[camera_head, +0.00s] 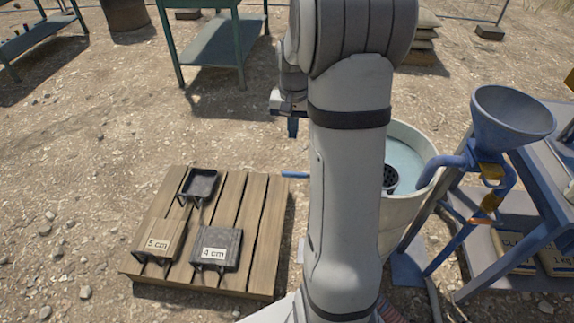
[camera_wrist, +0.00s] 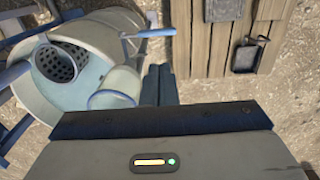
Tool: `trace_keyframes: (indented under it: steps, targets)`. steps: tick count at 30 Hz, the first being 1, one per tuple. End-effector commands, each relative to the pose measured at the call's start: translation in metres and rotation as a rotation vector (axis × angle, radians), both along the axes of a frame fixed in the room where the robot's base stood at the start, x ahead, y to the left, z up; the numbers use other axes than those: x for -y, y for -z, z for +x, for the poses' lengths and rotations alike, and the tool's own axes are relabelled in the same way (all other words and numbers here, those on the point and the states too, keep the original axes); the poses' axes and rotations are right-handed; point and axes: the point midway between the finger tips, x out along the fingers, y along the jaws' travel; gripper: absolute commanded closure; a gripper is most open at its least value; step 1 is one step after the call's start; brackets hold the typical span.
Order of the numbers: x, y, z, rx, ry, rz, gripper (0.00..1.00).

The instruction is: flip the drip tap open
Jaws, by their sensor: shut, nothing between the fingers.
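My gripper (camera_head: 293,127) hangs beside my arm in the head view, left of the pale round tank (camera_head: 402,216). In the wrist view my gripper (camera_wrist: 158,84) shows two dark fingers side by side, shut and empty. I cannot say for certain which part is the drip tap. A blue funnel (camera_head: 512,118) on the right has a blue pipe toward the tank, with small orange parts (camera_head: 490,171) below it. A blue bar (camera_wrist: 156,33) sticks out from the tank's side in the wrist view, apart from my fingers. My arm hides much of the tank in the head view.
The tank holds bluish water and a dark perforated basket (camera_wrist: 58,62). A wooden pallet (camera_head: 268,238) carries dark trays and blocks marked 5 cm and 4 cm. A blue stand (camera_head: 545,232) is at the right. Green tables stand behind. Bare ground lies left of the pallet.

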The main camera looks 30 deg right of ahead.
Motion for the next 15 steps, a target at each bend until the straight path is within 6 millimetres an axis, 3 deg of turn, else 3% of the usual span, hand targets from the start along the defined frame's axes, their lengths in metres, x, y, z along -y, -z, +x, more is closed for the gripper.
trace_keyframes:
  steps: [8,15]
  targets:
    - [0.000,0.008,-0.001,-0.003,0.000,0.001,1.00]
    - [0.000,0.050,-0.002,-0.006,0.000,0.003,1.00]
